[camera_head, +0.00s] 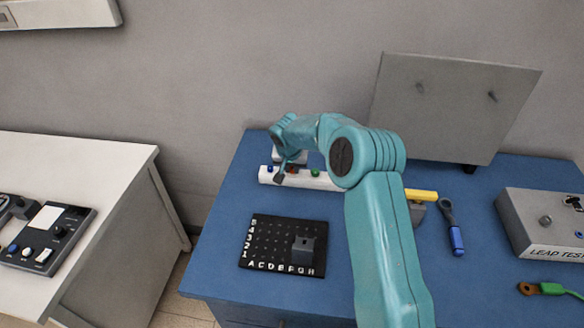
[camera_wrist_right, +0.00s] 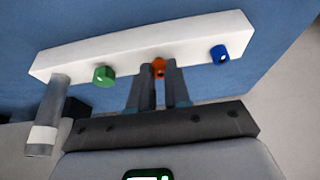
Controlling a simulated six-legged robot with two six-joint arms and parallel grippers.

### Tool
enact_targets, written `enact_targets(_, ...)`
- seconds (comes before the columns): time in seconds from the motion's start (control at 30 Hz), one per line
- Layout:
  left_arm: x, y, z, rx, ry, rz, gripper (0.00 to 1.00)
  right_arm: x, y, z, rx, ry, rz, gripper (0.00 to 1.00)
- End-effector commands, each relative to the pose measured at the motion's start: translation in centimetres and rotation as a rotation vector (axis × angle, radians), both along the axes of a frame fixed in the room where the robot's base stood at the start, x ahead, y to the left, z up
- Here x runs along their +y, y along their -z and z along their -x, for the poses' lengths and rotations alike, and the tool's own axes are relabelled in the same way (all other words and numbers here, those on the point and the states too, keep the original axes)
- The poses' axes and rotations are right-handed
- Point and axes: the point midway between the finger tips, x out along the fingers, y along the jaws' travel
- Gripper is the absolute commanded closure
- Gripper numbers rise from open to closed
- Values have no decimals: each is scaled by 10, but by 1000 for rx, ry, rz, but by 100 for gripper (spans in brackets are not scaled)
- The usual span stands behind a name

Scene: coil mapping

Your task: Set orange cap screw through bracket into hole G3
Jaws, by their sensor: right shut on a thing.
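The orange cap screw (camera_wrist_right: 159,66) sits at the white rack (camera_wrist_right: 190,38) between a green screw and a blue one. My right gripper (camera_wrist_right: 158,84) is shut on the orange cap screw, with a finger on each side of it. In the head view my right gripper (camera_head: 280,177) is over the white rack (camera_head: 325,184). The black hole board (camera_head: 262,232), marked with letters and numbers, lies nearer on the blue table. A dark grey bracket (camera_head: 303,250) stands on its right part; its hole and hole G3 are not clear. My left gripper is not in view.
The green screw (camera_wrist_right: 103,75) and blue screw (camera_wrist_right: 219,53) flank the orange one. A grey cylinder (camera_wrist_right: 50,110) stands by the rack end. A blue-handled tool (camera_head: 456,240), a yellow item (camera_head: 420,195) and a lead test box (camera_head: 545,225) are to the right.

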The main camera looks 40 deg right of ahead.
Motion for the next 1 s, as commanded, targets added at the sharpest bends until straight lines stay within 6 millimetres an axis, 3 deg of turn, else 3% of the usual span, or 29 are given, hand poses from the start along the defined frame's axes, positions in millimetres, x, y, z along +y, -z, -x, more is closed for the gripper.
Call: enact_targets(1.0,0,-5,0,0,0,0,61,0,-27,0,1,0,-1,100)
